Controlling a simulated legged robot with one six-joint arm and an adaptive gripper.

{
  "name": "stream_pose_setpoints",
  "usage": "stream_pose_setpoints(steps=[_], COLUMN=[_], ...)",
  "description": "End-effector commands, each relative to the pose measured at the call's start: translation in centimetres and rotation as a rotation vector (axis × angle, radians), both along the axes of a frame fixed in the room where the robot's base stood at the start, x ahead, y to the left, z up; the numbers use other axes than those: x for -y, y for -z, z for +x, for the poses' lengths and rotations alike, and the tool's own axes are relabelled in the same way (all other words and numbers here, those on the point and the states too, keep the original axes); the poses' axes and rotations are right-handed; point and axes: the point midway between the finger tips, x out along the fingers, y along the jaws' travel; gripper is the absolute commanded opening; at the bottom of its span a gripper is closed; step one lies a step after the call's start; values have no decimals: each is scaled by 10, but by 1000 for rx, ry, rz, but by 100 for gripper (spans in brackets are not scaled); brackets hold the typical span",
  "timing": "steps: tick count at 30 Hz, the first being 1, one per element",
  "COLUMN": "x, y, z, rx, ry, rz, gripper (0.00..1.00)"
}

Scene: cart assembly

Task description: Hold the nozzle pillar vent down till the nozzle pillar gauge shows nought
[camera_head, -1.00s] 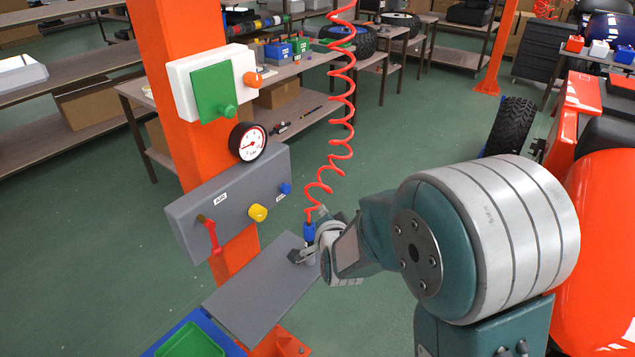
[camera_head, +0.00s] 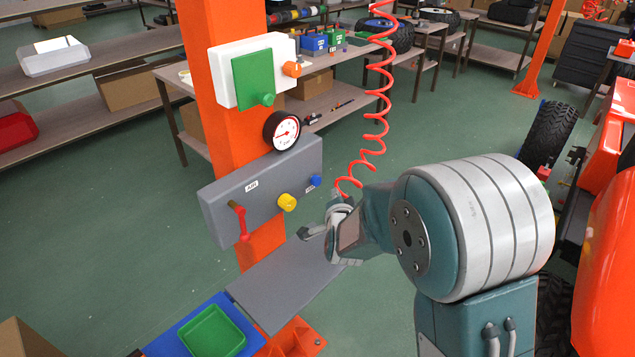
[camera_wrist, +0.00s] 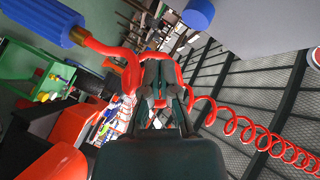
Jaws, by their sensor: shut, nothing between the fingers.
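The nozzle pillar (camera_head: 221,110) is orange and carries a grey panel (camera_head: 240,200) marked AIR. A round gauge (camera_head: 282,131) with a white face and red needle sits above the panel; the needle points left, its figures too small to read. The panel bears a red lever (camera_head: 240,218), a yellow knob (camera_head: 287,202) and a small blue button (camera_head: 315,181); the label by the button is unreadable, so I cannot tell which is the vent. My gripper (camera_head: 308,232) is shut and empty, below the blue button and apart from the panel. My fingers also show in the wrist view (camera_wrist: 161,98).
A coiled red hose (camera_head: 377,100) hangs close behind my gripper. A blue cylinder on a red hose (camera_wrist: 42,20) shows in the wrist view. A grey shelf (camera_head: 290,278) and a green tray (camera_head: 212,332) lie below the panel. A red vehicle body (camera_head: 605,240) stands at right.

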Motion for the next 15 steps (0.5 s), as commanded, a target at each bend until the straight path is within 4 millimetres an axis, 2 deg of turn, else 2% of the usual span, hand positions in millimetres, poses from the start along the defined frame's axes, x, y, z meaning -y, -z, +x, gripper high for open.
stream_pose_setpoints(steps=[6, 15], x=[-19, -26], y=[0, 0], z=[15, 20], rx=[-1, -1], ry=[-1, 1], rz=[0, 0], gripper=[0, 0])
